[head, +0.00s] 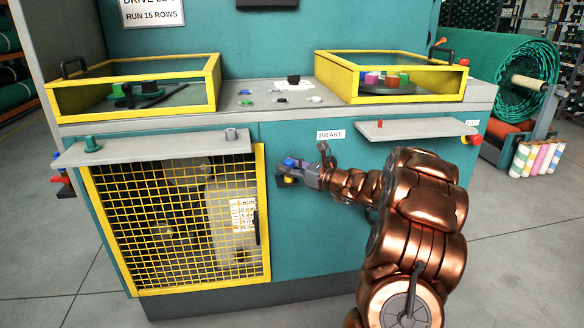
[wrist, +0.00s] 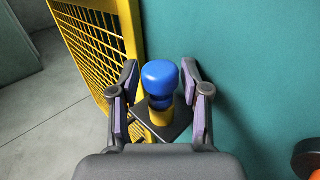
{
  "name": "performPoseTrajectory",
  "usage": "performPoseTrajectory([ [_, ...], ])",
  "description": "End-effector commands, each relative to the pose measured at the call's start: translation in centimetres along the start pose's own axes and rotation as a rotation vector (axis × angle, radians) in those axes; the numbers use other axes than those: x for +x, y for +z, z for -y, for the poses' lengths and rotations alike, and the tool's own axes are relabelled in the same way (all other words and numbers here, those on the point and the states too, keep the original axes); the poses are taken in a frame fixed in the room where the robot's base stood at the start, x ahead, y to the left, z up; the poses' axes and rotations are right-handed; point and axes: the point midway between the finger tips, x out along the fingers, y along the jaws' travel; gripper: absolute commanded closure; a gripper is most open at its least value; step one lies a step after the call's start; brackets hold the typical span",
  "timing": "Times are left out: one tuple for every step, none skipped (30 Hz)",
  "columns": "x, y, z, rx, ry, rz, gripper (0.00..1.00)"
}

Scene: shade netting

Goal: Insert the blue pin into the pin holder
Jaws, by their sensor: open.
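The blue pin (wrist: 160,76) has a rounded blue head and stands upright in the wrist view. Below its head is a yellow collar (wrist: 158,117) on a dark plate (wrist: 174,130) at the teal panel, which looks like the pin holder. How deep the pin sits is hidden by its head. My gripper (wrist: 161,88) is open, with one finger on each side of the pin and visible gaps between. In the head view, the blue head (head: 289,162) and dark plate (head: 287,180) show at my gripper's tip (head: 292,172), partly covered by it.
A yellow mesh guard door (head: 262,195) with a black handle (head: 256,227) is close on the left. Above are a grey shelf (head: 160,149) and a BRAKE label (head: 330,134). Teal panel (wrist: 245,80) lies right of my gripper. Another grey shelf (head: 420,129) juts out above my arm.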

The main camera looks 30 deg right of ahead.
Motion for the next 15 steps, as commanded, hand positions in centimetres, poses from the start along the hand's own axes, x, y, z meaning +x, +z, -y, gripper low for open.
performPoseTrajectory([
  [-0.02,0.0,0.01,0.0,0.0,0.0,0.56],
  [-0.02,0.0,0.01,0.0,0.0,0.0,0.6],
  [-0.02,-0.01,0.01,0.0,0.0,0.0,0.64],
  [-0.02,0.0,0.01,0.0,0.0,0.0,0.67],
  [-0.03,0.0,0.01,0.0,0.0,0.0,0.7],
  [-0.03,0.0,0.02,0.0,0.0,0.0,0.74],
  [-0.03,-0.01,0.02,0.0,0.0,0.0,0.77],
  [-0.04,-0.01,0.02,0.0,0.0,0.0,0.8],
  [-0.04,-0.01,0.02,0.0,0.0,0.0,0.85],
  [-0.04,-0.01,0.02,0.0,0.0,0.0,0.88],
  [-0.04,-0.01,0.02,0.0,0.0,0.0,0.91],
  [-0.04,-0.01,0.02,0.0,0.0,0.0,0.95],
  [-0.04,-0.01,0.02,0.0,0.0,0.0,0.98],
  [-0.04,-0.01,0.02,0.0,0.0,0.0,1.0],
  [-0.04,0.0,0.02,0.0,0.0,0.0,1.0],
])
